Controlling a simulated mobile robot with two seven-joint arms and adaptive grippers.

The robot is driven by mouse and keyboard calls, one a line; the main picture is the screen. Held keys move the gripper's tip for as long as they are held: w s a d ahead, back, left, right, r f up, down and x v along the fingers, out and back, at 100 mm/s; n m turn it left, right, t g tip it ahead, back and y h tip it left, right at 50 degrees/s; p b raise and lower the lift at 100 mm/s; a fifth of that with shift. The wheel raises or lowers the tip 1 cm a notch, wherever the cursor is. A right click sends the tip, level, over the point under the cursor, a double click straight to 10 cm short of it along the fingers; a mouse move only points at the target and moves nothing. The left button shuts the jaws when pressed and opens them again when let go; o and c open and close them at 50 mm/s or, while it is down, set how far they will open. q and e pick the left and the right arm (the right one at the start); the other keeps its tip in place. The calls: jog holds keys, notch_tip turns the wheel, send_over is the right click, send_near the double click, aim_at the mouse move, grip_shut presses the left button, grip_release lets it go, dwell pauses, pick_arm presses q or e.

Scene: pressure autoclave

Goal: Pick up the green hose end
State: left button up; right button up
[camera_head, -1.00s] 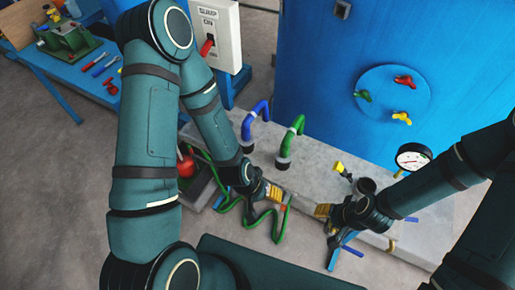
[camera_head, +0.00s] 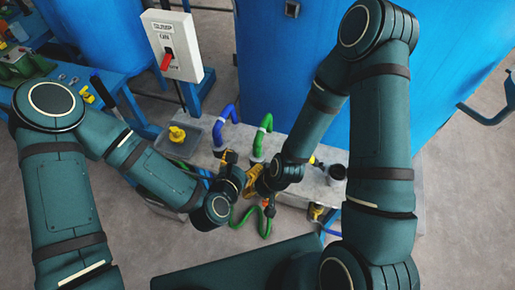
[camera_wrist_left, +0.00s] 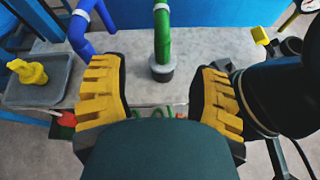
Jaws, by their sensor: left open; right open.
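The green hose (camera_head: 240,219) hangs in loose curves at the front edge of the grey slab. An orange piece (camera_head: 270,211) shows at its right side; I cannot tell if this is the hose end. My left gripper (camera_head: 230,157) is open and empty above the slab. In the left wrist view its yellow-padded fingers (camera_wrist_left: 162,95) are wide apart, with bits of green hose (camera_wrist_left: 168,113) low between them, partly hidden by the gripper body. My right gripper (camera_head: 253,178) is open, close beside the left one and slightly lower.
A green pipe (camera_head: 262,136) and a blue pipe (camera_head: 221,122) rise from the slab (camera_wrist_left: 195,50) just beyond the grippers. A grey tray (camera_wrist_left: 47,92) with a yellow fitting (camera_wrist_left: 28,72) lies left. The blue tank (camera_head: 300,75) stands behind.

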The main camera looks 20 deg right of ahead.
aim_at(257, 139)
pick_arm(q)
jog(key=w+d+b, duration=0.1)
jog(key=w, duration=0.1)
jog(key=w+d+f+n+b, duration=0.1)
jog(key=d+b, duration=0.1)
jog(key=w+d+n+b, duration=0.1)
jog(key=w+b, duration=0.1)
jog(key=shift+w+d+f+t, duration=0.3)
jog(key=shift+w+d, duration=0.05)
jog(key=shift+d, duration=0.05)
jog(key=shift+x, duration=3)
jog(key=shift+f, duration=0.1)
grip_shut()
